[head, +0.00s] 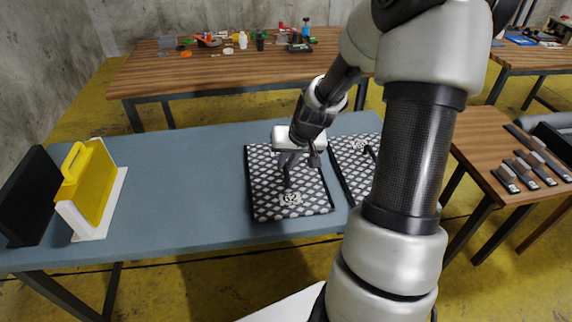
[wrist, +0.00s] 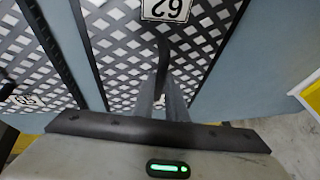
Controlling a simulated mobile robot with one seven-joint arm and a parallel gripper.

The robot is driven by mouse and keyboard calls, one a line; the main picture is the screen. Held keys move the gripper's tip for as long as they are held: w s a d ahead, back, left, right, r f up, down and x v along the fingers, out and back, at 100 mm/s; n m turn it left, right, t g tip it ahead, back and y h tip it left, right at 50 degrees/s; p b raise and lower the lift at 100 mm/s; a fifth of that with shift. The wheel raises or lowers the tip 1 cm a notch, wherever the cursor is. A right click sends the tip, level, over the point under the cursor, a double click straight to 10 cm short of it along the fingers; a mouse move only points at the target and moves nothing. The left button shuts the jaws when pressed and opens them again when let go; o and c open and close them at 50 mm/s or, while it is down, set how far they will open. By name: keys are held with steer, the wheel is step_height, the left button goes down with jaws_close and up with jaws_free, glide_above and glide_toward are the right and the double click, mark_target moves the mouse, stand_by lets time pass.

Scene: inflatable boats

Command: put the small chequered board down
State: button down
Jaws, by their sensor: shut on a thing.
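A small black-and-white chequered board (head: 264,187) with a white number label lies level over the blue-grey table, right of its middle. It also fills the middle of the wrist view (wrist: 118,55), where the label reads 62. My gripper (head: 288,178) reaches down onto the board's middle. In the wrist view the fingers (wrist: 163,85) are close together on a dark upright piece at the board's centre. Whether the board touches the table or hangs slightly above it, I cannot tell. My fingers hide part of its middle.
A second chequered board (head: 352,155) lies close on the right, partly behind my arm. A yellow-and-white thing (head: 90,180) and a dark upright panel (head: 30,195) stand at the table's left end. The blue-grey table (head: 185,185) is bare between them and the boards.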

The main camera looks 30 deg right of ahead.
steer(key=shift+w+f, duration=0.1)
steer(key=shift+f, duration=0.15)
steer(key=c, duration=1.8)
jaws_free()
steer(key=shift+o, duration=0.2)
steer(key=shift+s+r, duration=0.2)
steer(key=shift+r, duration=0.25)
steer(key=p+v, duration=0.3)
steer(key=v, duration=0.8)
steer(key=shift+r, duration=0.15)
